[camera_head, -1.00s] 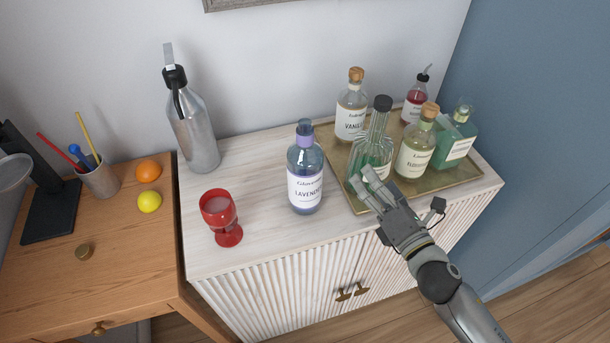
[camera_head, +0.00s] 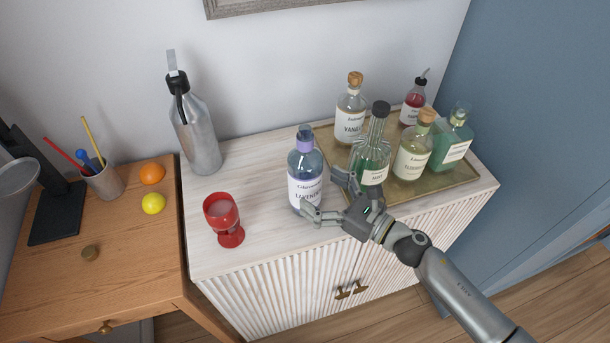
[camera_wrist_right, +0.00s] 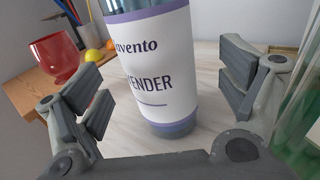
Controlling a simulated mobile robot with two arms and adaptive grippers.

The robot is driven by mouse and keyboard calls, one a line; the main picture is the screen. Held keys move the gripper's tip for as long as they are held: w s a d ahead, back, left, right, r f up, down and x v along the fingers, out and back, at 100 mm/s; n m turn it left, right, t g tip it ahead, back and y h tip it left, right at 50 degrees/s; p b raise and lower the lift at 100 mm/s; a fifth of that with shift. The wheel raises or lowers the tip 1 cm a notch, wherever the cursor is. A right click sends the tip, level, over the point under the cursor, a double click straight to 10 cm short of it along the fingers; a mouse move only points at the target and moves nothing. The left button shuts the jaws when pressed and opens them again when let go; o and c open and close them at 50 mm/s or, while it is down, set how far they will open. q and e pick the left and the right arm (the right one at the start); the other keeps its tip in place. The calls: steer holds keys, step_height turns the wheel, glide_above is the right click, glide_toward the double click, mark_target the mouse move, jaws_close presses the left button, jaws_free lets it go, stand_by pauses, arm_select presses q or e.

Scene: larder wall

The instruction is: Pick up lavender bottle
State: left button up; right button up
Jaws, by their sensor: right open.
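The lavender bottle (camera_head: 305,168) is blue glass with a purple neck band and a white label. It stands upright on the white cabinet top, left of the tray. My right gripper (camera_head: 322,197) is open in front of it, fingers pointing toward the bottle. In the right wrist view the lavender bottle (camera_wrist_right: 155,65) fills the middle, between the open fingers of my right gripper (camera_wrist_right: 165,90). I cannot tell whether either finger touches it. My left gripper does not show.
A red goblet (camera_head: 222,215) stands left of the bottle. A brass tray (camera_head: 437,182) with several bottles is at the right; the green mint bottle (camera_head: 370,160) is close to my gripper. A steel flask (camera_head: 197,135) stands at the back left.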

mark_target(305, 178)
steer(key=w+a+p, duration=0.1)
steer(key=w+a+r+p, duration=0.1)
steer(key=a, duration=0.1)
steer(key=shift+w+a+f, duration=0.2)
steer(key=shift+w+a, duration=0.2)
steer(key=shift+c, duration=0.4)
steer(key=shift+c, duration=1.4)
steer(key=c, duration=1.4)
steer(key=shift+r, duration=0.15)
